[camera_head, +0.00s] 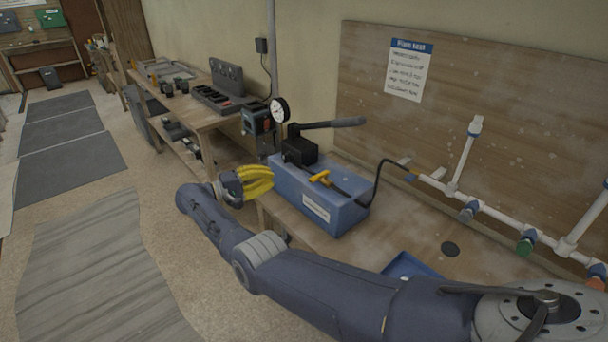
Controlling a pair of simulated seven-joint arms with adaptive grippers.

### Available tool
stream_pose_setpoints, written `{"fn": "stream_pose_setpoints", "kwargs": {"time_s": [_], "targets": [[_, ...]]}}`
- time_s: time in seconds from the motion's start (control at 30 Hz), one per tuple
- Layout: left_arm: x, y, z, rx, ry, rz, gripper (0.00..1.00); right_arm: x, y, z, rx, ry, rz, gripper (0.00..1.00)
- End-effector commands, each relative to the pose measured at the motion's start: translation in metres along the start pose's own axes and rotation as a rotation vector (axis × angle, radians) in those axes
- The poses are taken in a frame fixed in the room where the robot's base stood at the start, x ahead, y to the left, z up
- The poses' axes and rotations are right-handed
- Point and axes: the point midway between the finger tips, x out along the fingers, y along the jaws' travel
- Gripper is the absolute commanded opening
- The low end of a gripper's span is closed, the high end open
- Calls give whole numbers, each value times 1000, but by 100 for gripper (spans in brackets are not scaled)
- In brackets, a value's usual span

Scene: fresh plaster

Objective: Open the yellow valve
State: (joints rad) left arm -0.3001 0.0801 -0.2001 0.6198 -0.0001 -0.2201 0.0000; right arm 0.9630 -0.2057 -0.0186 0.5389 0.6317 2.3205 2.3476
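The yellow valve (320,178) is a small yellow handle on the front top of a blue test pump box (318,205). The box stands on a wooden bench below a pipe board. My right arm comes in from the lower right and bends back, so its gripper (262,180) is just left of the box. Its yellow fingers point right, toward the box, and are apart from the valve. The fingers overlap in this view, so their opening is unclear. My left gripper is not in view.
A black pump lever (333,124) and a round gauge (279,110) rise above the box. A black hose (379,180) runs right to white pipes (462,160). A blue tray (410,266) lies partly behind my arm. Open floor is at left.

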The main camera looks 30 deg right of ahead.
Motion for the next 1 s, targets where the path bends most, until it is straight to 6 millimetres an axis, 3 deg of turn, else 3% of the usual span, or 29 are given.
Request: {"fn": "stream_pose_setpoints", "kwargs": {"time_s": [0.17, 0.37, 0.8, 1.0], "targets": [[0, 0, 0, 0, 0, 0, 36, 3, 0, 0, 0, -1, 1, 0], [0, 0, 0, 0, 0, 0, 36, 22, 0, 0, 1, -3, 2, 0], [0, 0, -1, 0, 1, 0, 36, 102, 1, 0, -1, -2, 4, 0], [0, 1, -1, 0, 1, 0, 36, 104, 0, 15, 1, 1, 0, 0]]}}
